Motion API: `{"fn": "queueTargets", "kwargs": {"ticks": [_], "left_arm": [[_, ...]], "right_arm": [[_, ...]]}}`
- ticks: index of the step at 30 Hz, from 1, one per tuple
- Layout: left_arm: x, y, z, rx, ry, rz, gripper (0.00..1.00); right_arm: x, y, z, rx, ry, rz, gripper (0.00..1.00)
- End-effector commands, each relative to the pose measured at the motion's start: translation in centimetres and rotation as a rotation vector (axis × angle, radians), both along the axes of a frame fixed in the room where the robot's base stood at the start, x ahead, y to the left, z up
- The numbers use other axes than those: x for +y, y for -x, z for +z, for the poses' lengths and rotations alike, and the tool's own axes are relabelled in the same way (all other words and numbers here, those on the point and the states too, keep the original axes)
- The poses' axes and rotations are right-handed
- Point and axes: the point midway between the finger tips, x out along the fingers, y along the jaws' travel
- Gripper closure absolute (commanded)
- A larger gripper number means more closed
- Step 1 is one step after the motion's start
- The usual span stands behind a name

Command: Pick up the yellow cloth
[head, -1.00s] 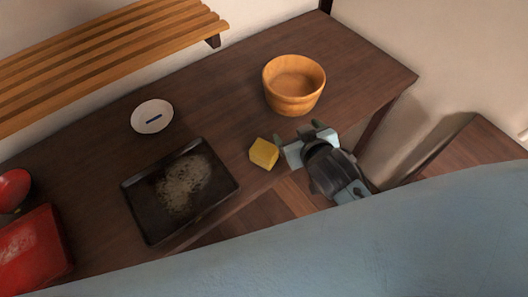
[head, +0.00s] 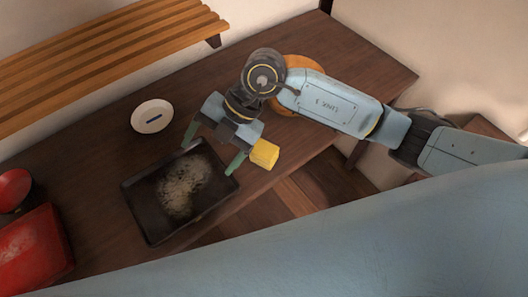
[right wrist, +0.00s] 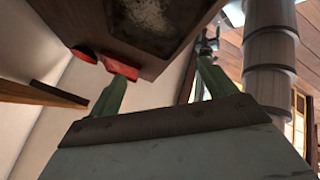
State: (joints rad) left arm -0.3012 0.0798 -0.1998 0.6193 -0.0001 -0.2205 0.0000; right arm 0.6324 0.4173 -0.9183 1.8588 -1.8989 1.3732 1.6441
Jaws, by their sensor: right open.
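The yellow cloth (head: 264,154) is a small folded block on the dark table near its front edge, right of the black tray. My right gripper (head: 211,152) is open and empty, its green fingers spread above the back right of the tray. The cloth is to the right of its fingers, close to the gripper body in the picture. In the right wrist view the open fingers (right wrist: 160,88) show nothing between them that is held, and I cannot make out the cloth there. My left gripper does not show in the head view.
The black tray (head: 137,202) with a speckled patch lies left of the cloth. A white dish (head: 152,116) stands behind it. A wooden bowl (head: 303,62) is mostly hidden by my right arm. A red box (head: 32,255) and red round thing (head: 13,188) are at left; a slatted shelf (head: 100,55) is behind.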

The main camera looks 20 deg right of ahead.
Motion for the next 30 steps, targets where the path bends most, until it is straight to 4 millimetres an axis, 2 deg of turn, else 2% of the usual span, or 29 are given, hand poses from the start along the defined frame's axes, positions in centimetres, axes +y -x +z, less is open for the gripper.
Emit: {"fn": "queueTargets", "kwargs": {"ticks": [1, 3, 6, 9, 14, 22, 30], "left_arm": [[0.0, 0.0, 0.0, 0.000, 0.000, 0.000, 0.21], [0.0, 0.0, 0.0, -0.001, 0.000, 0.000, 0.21], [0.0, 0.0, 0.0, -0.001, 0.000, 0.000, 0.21], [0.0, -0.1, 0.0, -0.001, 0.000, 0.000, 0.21], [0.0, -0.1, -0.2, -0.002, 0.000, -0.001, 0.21], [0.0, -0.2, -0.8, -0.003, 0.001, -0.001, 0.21], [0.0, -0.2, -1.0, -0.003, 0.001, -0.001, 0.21]], "right_arm": [[-2.2, -1.1, -0.9, -0.016, 0.145, -0.023, 0.16], [-5.3, -2.5, -1.7, -0.031, 0.328, -0.071, 0.16], [-8.8, -4.0, -2.0, -0.051, 0.520, -0.146, 0.16], [-11.0, -4.8, -1.9, -0.065, 0.635, -0.199, 0.16], [-12.1, -5.1, -3.4, -0.067, 0.690, -0.228, 0.16], [-12.0, -5.0, -8.5, -0.067, 0.685, -0.225, 0.16], [-12.0, -5.0, -10.6, -0.068, 0.684, -0.225, 0.16]]}}
